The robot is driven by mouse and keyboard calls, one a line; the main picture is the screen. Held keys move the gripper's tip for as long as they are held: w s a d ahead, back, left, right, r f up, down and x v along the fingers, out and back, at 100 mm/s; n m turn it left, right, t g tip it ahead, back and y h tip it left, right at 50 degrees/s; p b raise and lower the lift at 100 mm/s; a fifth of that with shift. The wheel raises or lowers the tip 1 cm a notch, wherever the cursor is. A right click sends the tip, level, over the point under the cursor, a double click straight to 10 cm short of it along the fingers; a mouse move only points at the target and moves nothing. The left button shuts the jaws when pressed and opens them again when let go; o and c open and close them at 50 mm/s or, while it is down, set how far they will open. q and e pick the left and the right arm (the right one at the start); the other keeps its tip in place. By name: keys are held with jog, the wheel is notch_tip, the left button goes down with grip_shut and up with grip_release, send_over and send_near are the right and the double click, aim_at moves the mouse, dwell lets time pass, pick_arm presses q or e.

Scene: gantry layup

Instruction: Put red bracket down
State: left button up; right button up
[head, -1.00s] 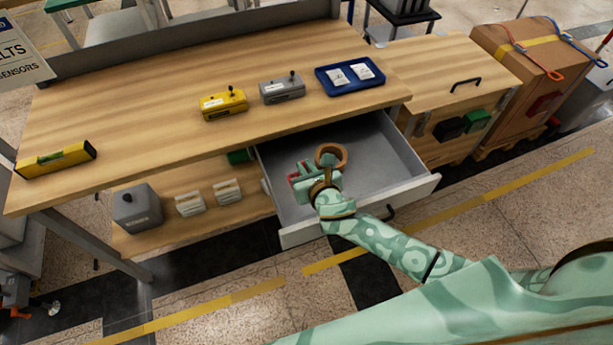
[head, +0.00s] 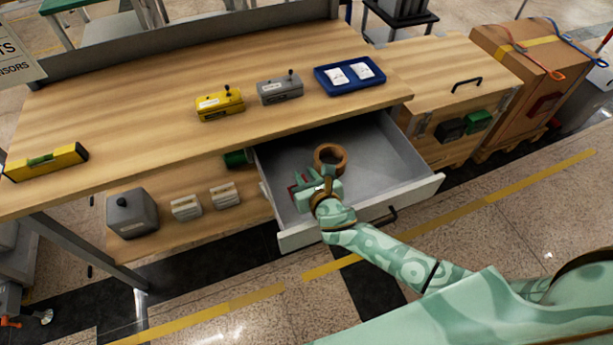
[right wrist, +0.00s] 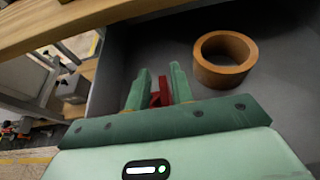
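The red bracket (right wrist: 164,91) shows between the two green fingers of my right gripper (right wrist: 159,88) in the right wrist view, and it spans the gap between them. My right gripper also shows in the head view (head: 309,189), inside the open drawer (head: 374,159), with a bit of red at its left side. It looks shut on the bracket. The fingers hide part of the bracket, and I cannot tell whether it touches the drawer floor. My left gripper is not in view.
A brown tape roll (head: 330,157) lies in the drawer just beyond my right gripper. The workbench top (head: 150,105) overhangs the drawer's back. The drawer's front wall (head: 400,200) is on the near side. Drawer floor to the right is clear.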

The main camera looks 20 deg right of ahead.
jog(key=shift+o, duration=0.2)
jog(key=shift+s+a+f, duration=0.1)
jog(key=shift+s+f, duration=0.4)
jog(key=shift+f, duration=0.3)
jog(key=s+r+p, duration=0.2)
jog(key=shift+s+r, duration=0.1)
jog(key=shift+r, duration=0.25)
jog(key=p+v, duration=0.2)
jog(key=v, duration=0.5)
jog(key=shift+s+r, duration=0.25)
jog(key=shift+r, duration=0.05)
jog(key=shift+s+d+r+p, duration=0.25)
jog(key=shift+s+p, duration=0.1)
jog(key=shift+s, duration=0.25)
